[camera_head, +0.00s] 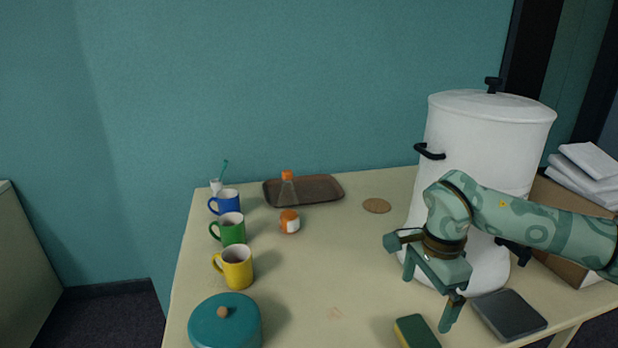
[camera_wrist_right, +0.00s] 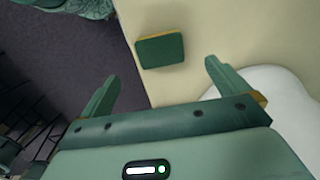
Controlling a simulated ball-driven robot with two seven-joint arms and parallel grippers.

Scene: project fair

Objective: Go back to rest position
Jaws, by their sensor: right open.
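My right gripper (camera_head: 428,298) hangs over the right part of the table, in front of the white pot. Its fingers are apart with nothing between them, as the right wrist view (camera_wrist_right: 160,78) also shows. A green and yellow sponge (camera_head: 416,331) lies on the table near the front edge, below and to the left of the gripper in the head view. The sponge (camera_wrist_right: 160,51) shows beyond the fingertips in the wrist view, apart from them. My left gripper is in neither view.
A tall white lidded pot (camera_head: 480,130) stands close behind my right arm. A dark flat box (camera_head: 509,315) lies to the right. Blue (camera_head: 228,202), green (camera_head: 232,230) and yellow (camera_head: 237,268) mugs line the left, with a teal lidded pot (camera_head: 225,325) in front. A brown tray (camera_head: 322,190) lies behind. The table's middle is clear.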

